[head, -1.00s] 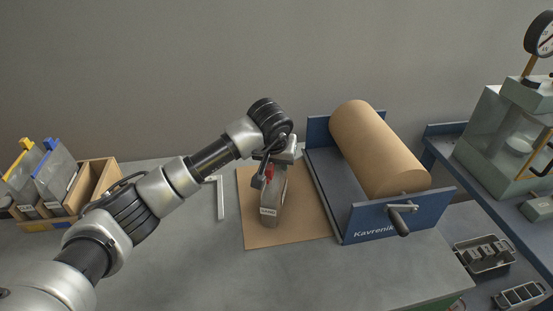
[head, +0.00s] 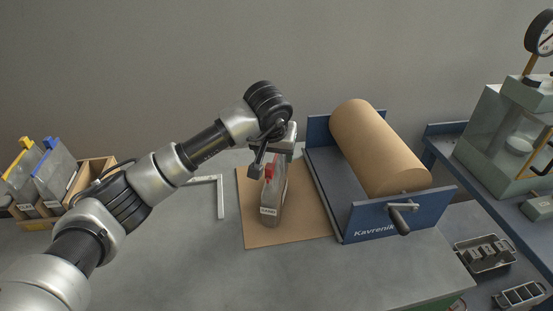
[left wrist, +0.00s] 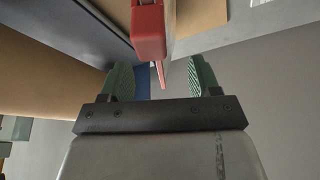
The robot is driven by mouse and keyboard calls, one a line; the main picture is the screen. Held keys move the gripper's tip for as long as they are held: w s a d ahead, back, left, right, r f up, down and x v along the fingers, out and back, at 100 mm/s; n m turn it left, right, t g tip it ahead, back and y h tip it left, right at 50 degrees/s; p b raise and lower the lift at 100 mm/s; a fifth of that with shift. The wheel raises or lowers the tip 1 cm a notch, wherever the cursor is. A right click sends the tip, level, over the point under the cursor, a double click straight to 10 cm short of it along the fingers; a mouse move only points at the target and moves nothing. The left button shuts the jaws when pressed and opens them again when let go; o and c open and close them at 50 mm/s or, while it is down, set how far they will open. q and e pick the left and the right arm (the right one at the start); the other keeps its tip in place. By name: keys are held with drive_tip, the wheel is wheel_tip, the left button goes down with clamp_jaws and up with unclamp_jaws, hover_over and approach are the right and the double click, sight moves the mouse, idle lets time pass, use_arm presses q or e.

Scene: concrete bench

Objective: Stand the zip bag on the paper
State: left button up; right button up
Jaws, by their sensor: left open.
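The zip bag (head: 271,207) is a clear-grey pouch with a white label low on its front and a red clip (head: 269,172) at its top. It stands upright on the brown paper (head: 307,218), with nothing seen propping it. My left gripper (head: 273,163) is open over the top of the bag. In the left wrist view the green fingertips (left wrist: 160,76) are apart, with the red clip (left wrist: 149,30) between and beyond them, touching neither as far as I can see. The gripper hides part of the bag's top in the head view. My right gripper is not in view.
A blue dispenser (head: 385,226) with a large paper roll (head: 375,145) stands close right of the paper. A pale metal square (head: 221,198) lies to its left. A wooden rack (head: 92,176) with other bags is at far left. The bench front is clear.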

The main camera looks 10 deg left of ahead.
use_arm(q)
drive_tip(key=v, duration=0.8)
drive_tip(key=shift+f, duration=0.1)
